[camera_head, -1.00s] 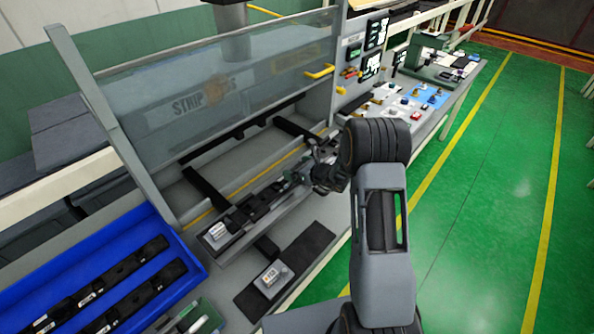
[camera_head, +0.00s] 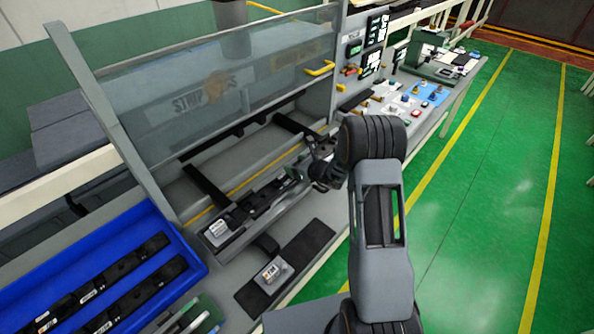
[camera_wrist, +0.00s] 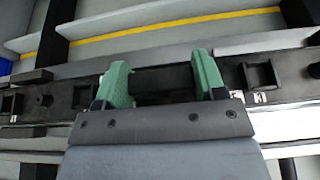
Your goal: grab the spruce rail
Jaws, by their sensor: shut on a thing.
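A long dark rail (camera_head: 262,203) lies in the grey station below the clear guard; I take it to be the spruce rail. In the wrist view the dark rail (camera_wrist: 62,93) runs left to right across the picture, with square sockets and small knobs along it. My gripper (camera_wrist: 162,80) has green fingers on either side of a plain dark stretch of it and is shut on it. In the head view my gripper (camera_head: 318,176) is at the rail's far right end, partly hidden by my dark wrist. The rail still appears to sit level in the station.
A blue tray (camera_head: 182,243) with dark labelled strips stands at lower left. A clear guard (camera_head: 240,75) with a yellow handle (camera_head: 320,69) rises behind the rail. A dark mat (camera_head: 312,240) lies in front. A bench with small coloured parts is beyond. Green floor is free at right.

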